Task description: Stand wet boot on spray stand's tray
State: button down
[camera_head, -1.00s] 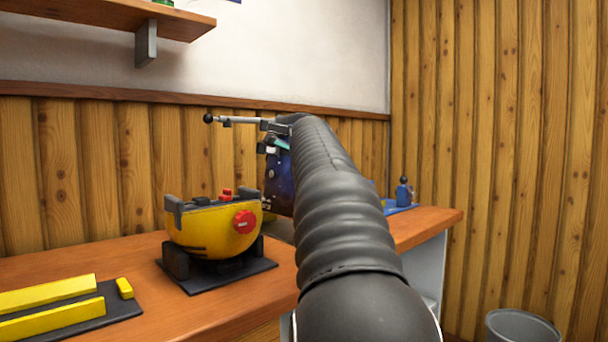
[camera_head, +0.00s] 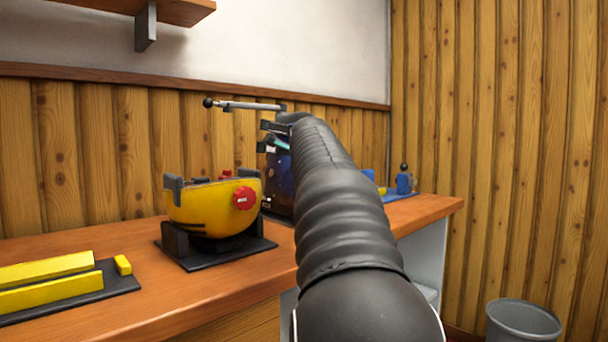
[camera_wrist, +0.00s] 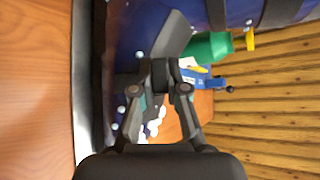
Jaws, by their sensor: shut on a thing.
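A dark blue, speckled thing, which looks like the boot (camera_head: 281,185), hangs from my gripper (camera_head: 284,128) behind my arm in the head view. In the wrist view my gripper (camera_wrist: 160,92) is shut, and the blue boot (camera_wrist: 150,25) with pale droplets fills the top around its fingers. The exact grip spot is hard to make out. A thin metal rod with a black ball (camera_head: 240,105) shows at the same place, perhaps part of the spray stand. I cannot make out the tray for certain; the boot's lower end is partly hidden, so contact cannot be told.
A yellow device with a red knob (camera_head: 215,205) stands on a black plate left of the boot. Yellow bars (camera_head: 45,285) lie at the bench's left. A grey bin (camera_head: 522,322) is on the floor. A shelf (camera_head: 180,10) hangs above.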

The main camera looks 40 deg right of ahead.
jog(key=shift+d+p, duration=0.35)
jog(key=shift+d, duration=0.5)
jog(key=shift+f, duration=0.15)
dwell(0.7)
jog(key=c, duration=1.1)
grip_release()
jog(key=shift+f, duration=0.25)
jog(key=v, duration=1.2)
jog(key=shift+w+r, duration=0.1)
jog(key=shift+r, duration=0.15)
jog(key=shift+a, duration=0.1)
